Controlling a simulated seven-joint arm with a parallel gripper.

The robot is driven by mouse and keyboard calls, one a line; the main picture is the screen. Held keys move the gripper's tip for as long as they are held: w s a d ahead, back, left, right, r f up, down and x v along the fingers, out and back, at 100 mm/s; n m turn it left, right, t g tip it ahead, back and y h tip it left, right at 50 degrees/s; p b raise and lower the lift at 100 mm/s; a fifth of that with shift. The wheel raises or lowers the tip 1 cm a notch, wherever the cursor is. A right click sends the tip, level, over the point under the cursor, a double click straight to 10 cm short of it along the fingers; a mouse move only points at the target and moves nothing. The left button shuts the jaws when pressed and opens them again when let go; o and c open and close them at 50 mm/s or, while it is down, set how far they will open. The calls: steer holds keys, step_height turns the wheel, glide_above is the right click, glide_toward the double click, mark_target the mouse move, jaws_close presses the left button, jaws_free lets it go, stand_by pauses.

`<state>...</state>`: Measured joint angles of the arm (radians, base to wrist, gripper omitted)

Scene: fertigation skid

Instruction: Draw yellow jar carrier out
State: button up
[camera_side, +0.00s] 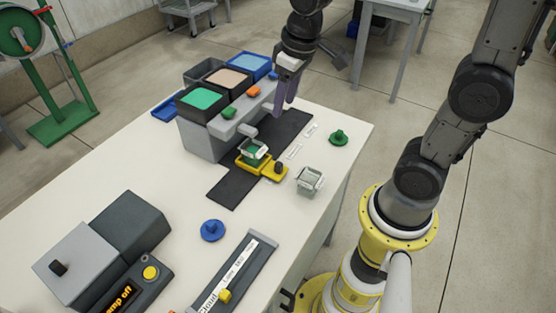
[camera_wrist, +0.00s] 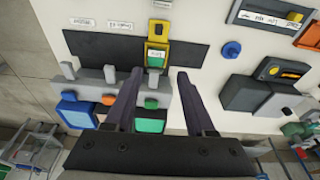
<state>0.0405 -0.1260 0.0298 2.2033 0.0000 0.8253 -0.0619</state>
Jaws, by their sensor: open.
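The grey dispenser (camera_side: 205,143) bears green, tan and blue hoppers, with green, orange and blue buttons on its front ledge. A second clear jar (camera_side: 309,181) stands right of the carrier. A green knob (camera_side: 338,138) and a blue knob (camera_side: 212,230) are on the white table.

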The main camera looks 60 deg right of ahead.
steer(key=g, duration=0.2)
glide_above(279, 163)
step_height(279, 163, down, 6)
steer(key=f, duration=0.1)
step_height(279, 163, down, 14)
steer(key=shift+r, duration=0.15)
jaws_close()
steer(key=shift+w, duration=0.1)
stand_by(1.3)
